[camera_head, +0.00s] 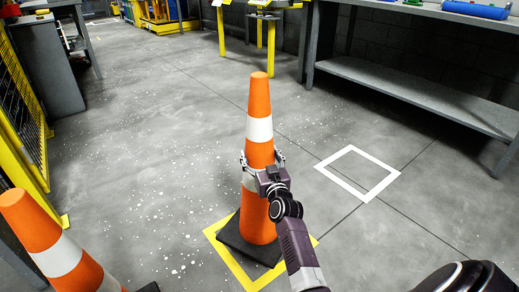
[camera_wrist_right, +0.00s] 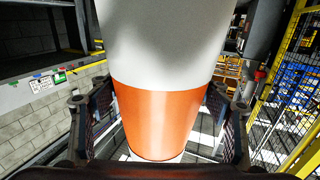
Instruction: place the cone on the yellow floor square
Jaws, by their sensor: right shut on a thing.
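An orange and white traffic cone (camera_head: 259,97) stands upright in the head view, its dark square base over the yellow floor square (camera_head: 228,264). The yellow outline shows at the left, front and right of the base; the back part is mostly hidden. I cannot tell whether the base touches the floor. My right gripper (camera_head: 262,160) is shut around the cone at mid-height. In the right wrist view the cone (camera_wrist_right: 155,120) fills the middle, with a finger on each side. My left gripper is not in view.
A second orange and white cone (camera_head: 62,258) stands at the lower left. A white floor square (camera_head: 332,177) lies empty to the right. A yellow mesh fence (camera_head: 28,115) runs along the left, and a grey workbench (camera_head: 420,95) stands at the back right. The floor between is open.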

